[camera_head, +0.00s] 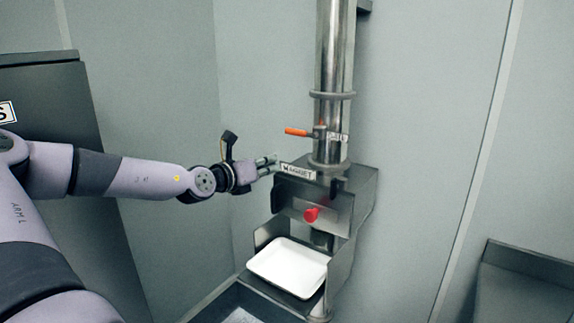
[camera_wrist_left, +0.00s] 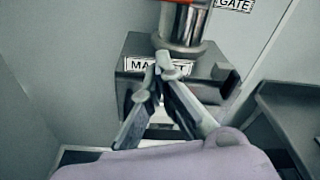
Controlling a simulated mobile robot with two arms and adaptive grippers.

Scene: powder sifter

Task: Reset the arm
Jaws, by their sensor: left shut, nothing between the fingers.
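My left arm (camera_head: 130,178) reaches in from the left in the head view. Its left gripper (camera_head: 272,163) is just left of the top of the sifter's metal housing (camera_head: 365,190), near the magnet label (camera_head: 298,173). In the left wrist view the left gripper (camera_wrist_left: 160,75) has its fingertips together with nothing between them. The fingers partly cover the magnet label (camera_wrist_left: 142,64). I cannot tell whether they touch the housing. My right gripper is not in view.
A vertical steel pipe (camera_head: 334,60) with an orange-handled valve (camera_head: 297,131) rises above the housing. A red knob (camera_head: 311,214) sticks out of its front. A white tray (camera_head: 289,267) sits on the shelf below.

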